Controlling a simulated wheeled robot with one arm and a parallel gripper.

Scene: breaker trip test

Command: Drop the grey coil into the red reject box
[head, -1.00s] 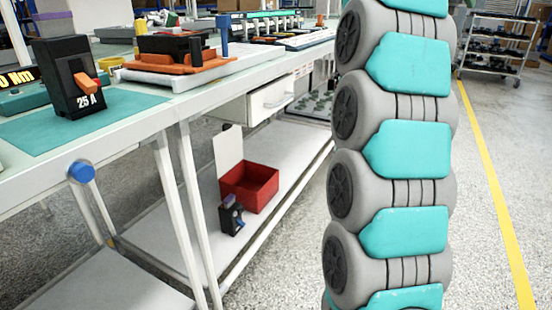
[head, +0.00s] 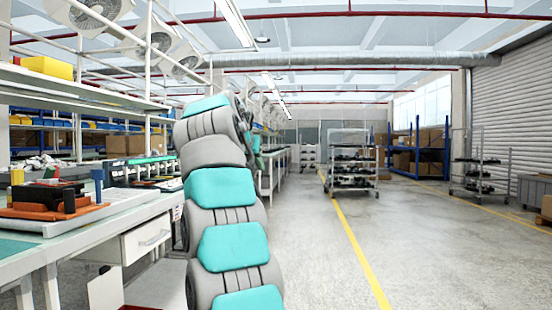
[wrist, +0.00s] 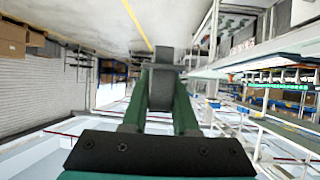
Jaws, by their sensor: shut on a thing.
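My gripper (wrist: 160,98) shows in the wrist view, its two green fingers shut on the grey coil (wrist: 161,88). In the head view my arm rises in front of the bench and hides the gripper and coil. Only a thin sliver of the red reject box (head: 132,307) shows at the bottom edge of the head view, beside a white upright panel (head: 105,291) below the bench. The inside of the box is out of sight.
The workbench (head: 90,240) runs along the left, with an orange-and-black fixture (head: 45,200) on it and a white drawer (head: 146,238) under its top. Shelves stand above it. The floor right of my arm is open, with a yellow line (head: 360,255) and trolleys (head: 352,165) farther back.

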